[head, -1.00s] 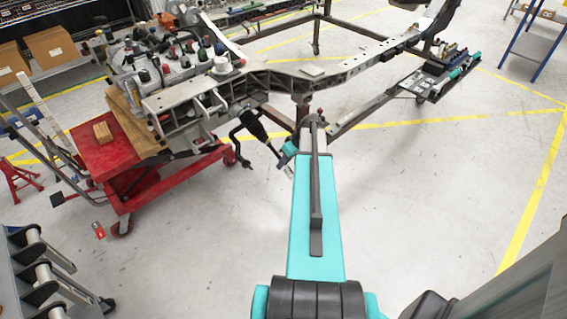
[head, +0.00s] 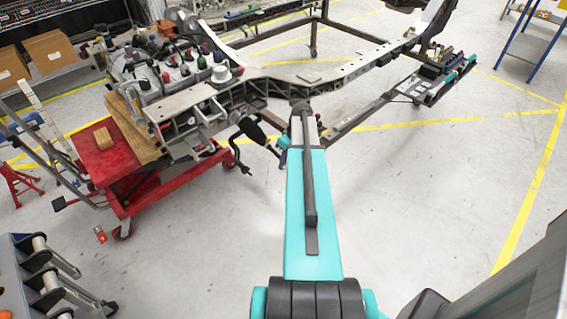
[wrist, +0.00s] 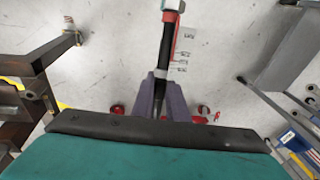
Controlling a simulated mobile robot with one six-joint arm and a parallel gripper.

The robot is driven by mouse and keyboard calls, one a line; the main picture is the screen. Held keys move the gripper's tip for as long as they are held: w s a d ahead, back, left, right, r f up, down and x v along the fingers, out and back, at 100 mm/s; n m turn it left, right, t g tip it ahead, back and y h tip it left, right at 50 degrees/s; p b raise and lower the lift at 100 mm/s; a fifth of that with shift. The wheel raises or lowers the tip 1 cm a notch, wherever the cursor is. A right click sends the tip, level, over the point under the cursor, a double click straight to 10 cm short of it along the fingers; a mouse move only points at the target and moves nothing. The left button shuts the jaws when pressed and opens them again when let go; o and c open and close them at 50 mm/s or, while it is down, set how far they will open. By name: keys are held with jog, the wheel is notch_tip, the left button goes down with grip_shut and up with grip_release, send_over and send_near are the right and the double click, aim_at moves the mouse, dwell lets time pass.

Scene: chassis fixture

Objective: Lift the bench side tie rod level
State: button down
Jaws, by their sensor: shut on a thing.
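The tie rod with its black boot (head: 252,131) shows in the head view beside the chassis frame's near left corner, to the left of my arm. It slopes down to the right towards my gripper. My gripper is largely hidden behind my arm in the head view. In the wrist view my gripper (wrist: 161,86) has its two purple-grey fingers closed on the black tie rod (wrist: 165,48), which runs up the picture between them. A light band crosses the rod just above the fingertips, and a red and white part shows at its top end.
The chassis frame (head: 350,70) spans the back. A red lift cart (head: 100,165) carries the engine-side parts at left. A grey rack (head: 40,275) stands at lower left. A tool tray (head: 440,75) is at right. The floor at right is clear.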

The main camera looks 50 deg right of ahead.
jog(key=shift+d+r+g+p, duration=0.1)
jog(key=shift+r+g+p, duration=0.6)
jog(key=shift+r, duration=0.75)
jog(key=shift+r+g+p, duration=0.5)
jog(key=shift+r+p, duration=0.35)
jog(key=shift+r, duration=0.55)
jog(key=c, duration=1.7)
grip_release()
jog(key=shift+s, duration=0.15)
jog(key=shift+c, duration=0.2)
jog(key=shift+f, duration=0.1)
notch_tip(320, 180, up, 14)
jog(key=d+b, duration=0.2)
jog(key=shift+w+d+f+b, duration=0.25)
jog(key=shift+w+d+b, duration=0.05)
jog(key=shift+b, duration=0.05)
